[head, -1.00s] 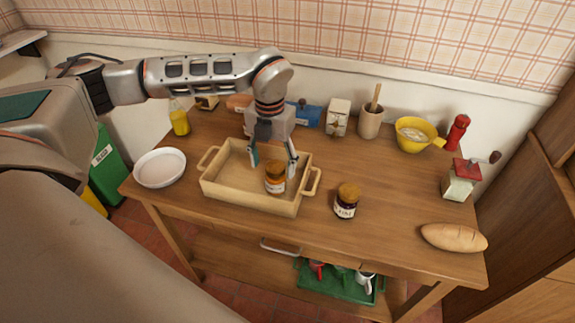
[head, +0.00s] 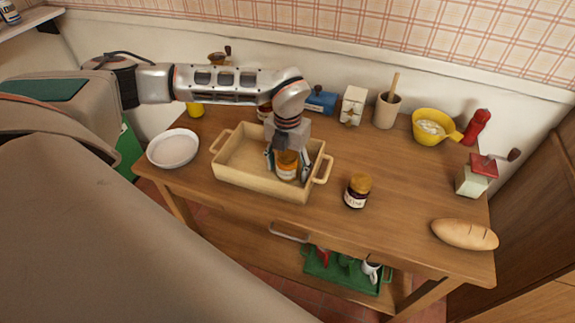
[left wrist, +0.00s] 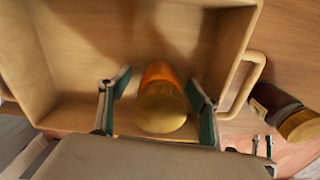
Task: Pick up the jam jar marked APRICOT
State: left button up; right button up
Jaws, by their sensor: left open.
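An orange jam jar (head: 287,169) with a gold lid and a pale label stands inside the wooden tray (head: 236,183), near its right end. The label is too small to read. In the left wrist view the orange jar (left wrist: 163,100) stands between the fingers, seen from above with its lid towards me. My left gripper (head: 287,176) is open, with one finger on each side of this jar; gaps show between jar and fingers. A dark jam jar (head: 356,192) with a gold lid stands on the table right of the tray.
The tray's walls and right handle (head: 323,169) are close to the left gripper. A white plate (head: 173,149) lies left, a bread loaf (head: 464,234) right. A yellow bowl (head: 430,127), utensil crock (head: 387,110) and pepper mill (head: 476,127) stand behind. The table's middle right is clear.

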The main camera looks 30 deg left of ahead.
pick_arm(q)
jog(key=c, duration=1.4)
jog(key=shift+r, duration=0.2)
